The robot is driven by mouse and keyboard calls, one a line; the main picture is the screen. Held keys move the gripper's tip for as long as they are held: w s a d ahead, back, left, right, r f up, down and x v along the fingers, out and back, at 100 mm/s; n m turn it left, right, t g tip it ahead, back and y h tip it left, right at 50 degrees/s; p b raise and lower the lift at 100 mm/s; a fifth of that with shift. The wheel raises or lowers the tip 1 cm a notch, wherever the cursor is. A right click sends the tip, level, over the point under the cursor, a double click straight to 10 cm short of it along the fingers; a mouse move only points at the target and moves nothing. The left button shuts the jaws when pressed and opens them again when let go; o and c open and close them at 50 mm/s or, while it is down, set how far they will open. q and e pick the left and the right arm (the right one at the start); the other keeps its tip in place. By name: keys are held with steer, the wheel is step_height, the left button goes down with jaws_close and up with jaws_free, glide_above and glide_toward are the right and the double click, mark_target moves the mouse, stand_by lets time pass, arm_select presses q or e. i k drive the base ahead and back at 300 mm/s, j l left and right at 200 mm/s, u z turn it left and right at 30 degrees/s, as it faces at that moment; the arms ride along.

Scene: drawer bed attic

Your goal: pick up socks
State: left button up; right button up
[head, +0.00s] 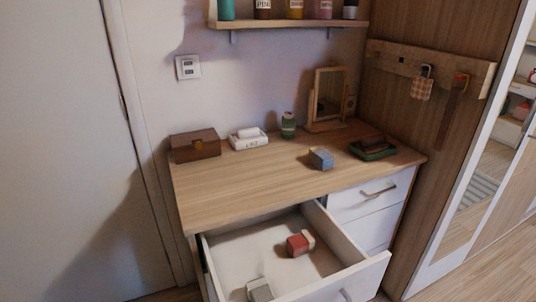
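Several small folded bundles look like rolled socks, though they are small in the picture. A blue and grey bundle (321,158) sits on the wooden dresser top (240,185), right of its middle. A red bundle with a cream end (299,243) lies inside the open drawer (245,246), toward its right side. A grey and white bundle (259,290) lies in the same drawer near its front, partly cut off by the picture's lower edge. Neither of my grippers is in view.
On the dresser stand a brown wooden box (195,145), a white tissue-like box (248,138), a green jar (288,125), a framed mirror (328,98) and a green tray (372,150). The drawer juts out toward me. A door (65,150) is at left.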

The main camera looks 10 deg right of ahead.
mark_target(323, 159)
steer(key=i+l+u, duration=0.15)
steer(key=l+u, duration=0.9)
steer(key=l, duration=0.2)
steer(key=i, duration=0.05)
